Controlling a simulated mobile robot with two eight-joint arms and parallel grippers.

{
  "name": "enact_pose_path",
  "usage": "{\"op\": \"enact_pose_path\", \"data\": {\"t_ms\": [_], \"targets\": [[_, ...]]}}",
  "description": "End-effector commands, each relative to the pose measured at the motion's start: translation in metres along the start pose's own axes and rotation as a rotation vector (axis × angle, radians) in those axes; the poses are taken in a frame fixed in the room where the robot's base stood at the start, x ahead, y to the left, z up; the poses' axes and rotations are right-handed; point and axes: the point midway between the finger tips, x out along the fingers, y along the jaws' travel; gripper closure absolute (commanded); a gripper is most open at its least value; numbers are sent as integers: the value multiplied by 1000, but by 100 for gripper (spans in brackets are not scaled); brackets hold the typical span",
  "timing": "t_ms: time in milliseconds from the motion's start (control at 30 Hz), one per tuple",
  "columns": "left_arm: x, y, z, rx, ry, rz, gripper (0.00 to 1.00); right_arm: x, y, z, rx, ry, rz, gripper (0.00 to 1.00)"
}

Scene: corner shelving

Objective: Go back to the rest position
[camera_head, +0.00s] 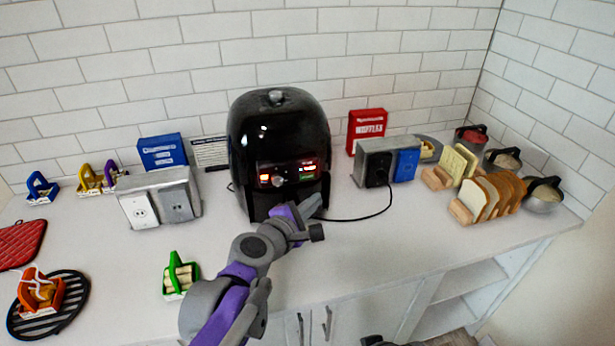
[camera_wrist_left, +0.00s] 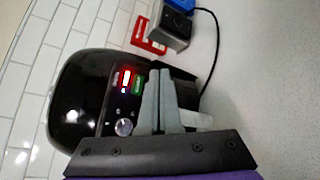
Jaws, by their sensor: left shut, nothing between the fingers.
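My left arm reaches in from the lower part of the head view. Its gripper (camera_head: 312,208) is in front of the lower front of a black air fryer (camera_head: 279,130). In the left wrist view my left gripper (camera_wrist_left: 163,88) is shut, with its grey fingers together and nothing between them. The fingers overlap the air fryer (camera_wrist_left: 85,95) beside its lit red and green panel; I cannot tell whether they touch it. My right gripper is not clearly in view; only a dark piece shows at the bottom edge of the head view.
A grey outlet box (camera_head: 160,198) stands left of the fryer, another (camera_head: 374,166) right of it. A green basket (camera_head: 180,274) and a black trivet (camera_head: 75,300) lie left of my arm. Bread in a rack (camera_head: 487,198) stands at the right. The counter's front middle is clear.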

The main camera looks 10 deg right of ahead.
Motion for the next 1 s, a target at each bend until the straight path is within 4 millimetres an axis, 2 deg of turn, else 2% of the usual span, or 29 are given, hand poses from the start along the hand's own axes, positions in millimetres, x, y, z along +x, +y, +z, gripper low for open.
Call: {"op": "enact_pose_path", "data": {"t_ms": [533, 633, 667, 767, 867, 1000], "targets": [[0, 0, 0, 3, 1, -1, 100, 0, 0, 0, 0, 0, 0, 60], [-11, -1, -6, 66, 9, -17, 100, -1, 0, -1, 0, 1, 0, 60], [-18, -3, -8, 109, 14, -30, 100, -2, 0, -2, 0, 1, 0, 60], [-57, -16, -28, 335, 45, -110, 100, -6, 0, -5, 0, 3, 0, 60], [-115, -46, -60, 649, 87, -262, 100, -11, 0, -9, 0, 6, 0, 60], [-197, -96, -109, 1024, 132, -533, 100, -17, 0, -15, 0, 11, 0, 60]]}}
